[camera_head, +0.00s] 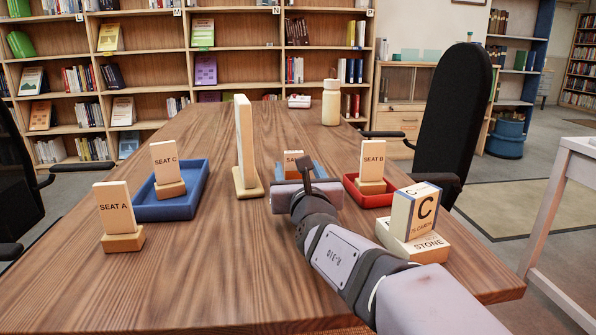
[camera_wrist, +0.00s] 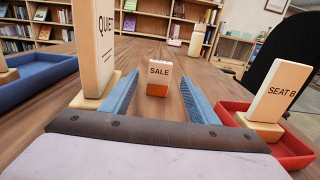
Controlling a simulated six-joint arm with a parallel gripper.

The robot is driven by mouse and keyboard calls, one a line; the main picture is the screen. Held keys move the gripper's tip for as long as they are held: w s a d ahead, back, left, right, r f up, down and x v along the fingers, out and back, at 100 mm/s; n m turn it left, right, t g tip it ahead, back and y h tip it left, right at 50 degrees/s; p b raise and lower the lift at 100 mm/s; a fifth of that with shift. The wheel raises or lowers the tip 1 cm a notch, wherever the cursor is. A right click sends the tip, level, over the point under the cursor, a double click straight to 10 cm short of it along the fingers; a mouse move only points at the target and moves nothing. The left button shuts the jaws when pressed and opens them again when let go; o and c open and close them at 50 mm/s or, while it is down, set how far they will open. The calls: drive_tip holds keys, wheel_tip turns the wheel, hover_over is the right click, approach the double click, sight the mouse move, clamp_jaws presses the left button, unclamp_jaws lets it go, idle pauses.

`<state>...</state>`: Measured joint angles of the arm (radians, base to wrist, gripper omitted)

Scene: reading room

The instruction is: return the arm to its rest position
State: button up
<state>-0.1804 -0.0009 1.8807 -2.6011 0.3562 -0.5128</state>
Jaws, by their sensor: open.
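My gripper (camera_head: 299,171) is over the middle of the wooden table, with my arm reaching in from the lower right in the head view. In the wrist view its two blue fingers (camera_wrist: 159,82) are spread wide apart with nothing gripped. A small SALE block (camera_wrist: 158,71) with an orange base stands upright on the table in the gap seen between the fingers, touching neither. I cannot tell whether it is between the tips or beyond them. In the head view the SALE block (camera_head: 292,156) is partly hidden behind my gripper.
A tall QUIET sign (camera_head: 244,145) stands close left of my gripper. A red tray (camera_head: 379,199) with the SEAT B sign (camera_head: 372,160) is close right. A blue tray (camera_head: 183,207) holds SEAT C; SEAT A (camera_head: 116,208) is front left. A C box (camera_head: 401,217) is beside my arm.

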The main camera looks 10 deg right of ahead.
drive_tip(key=s+d+r+m+h+p, duration=0.2)
drive_tip(key=d+r+m+h+p, duration=0.3)
drive_tip(key=d+r+m+p, duration=0.55)
drive_tip(key=s+d+r+m+g+h+p, duration=0.2)
drive_tip(key=s+d+r+m+g+p, duration=0.25)
drive_tip(key=s+d+m+p, duration=0.4)
drive_tip(key=s+d+r+m+g+h+p, duration=0.1)
drive_tip(key=s+d+r+m+g+p, duration=0.4)
drive_tip(key=m+p, duration=0.65)
drive_tip(key=s+a+f+m+g+y+p, duration=0.2)
drive_tip(key=s+a+f+g+y+p, duration=0.1)
drive_tip(key=s+a+p, duration=0.6)
drive_tip(key=s+a+f+m+g+y+p, duration=0.3)
drive_tip(key=s+a+f+g+y+p, duration=0.1)
drive_tip(key=s+a+p, duration=0.5)
drive_tip(key=s+g+y+p, duration=0.1)
drive_tip(key=s+p, duration=0.1)
drive_tip(key=p, duration=0.1)
drive_tip(key=shift+s+f+p, duration=0.2)
drive_tip(key=shift+s+p, duration=0.1)
drive_tip(key=shift+p, duration=0.05)
drive_tip(key=shift+m+g, duration=0.25)
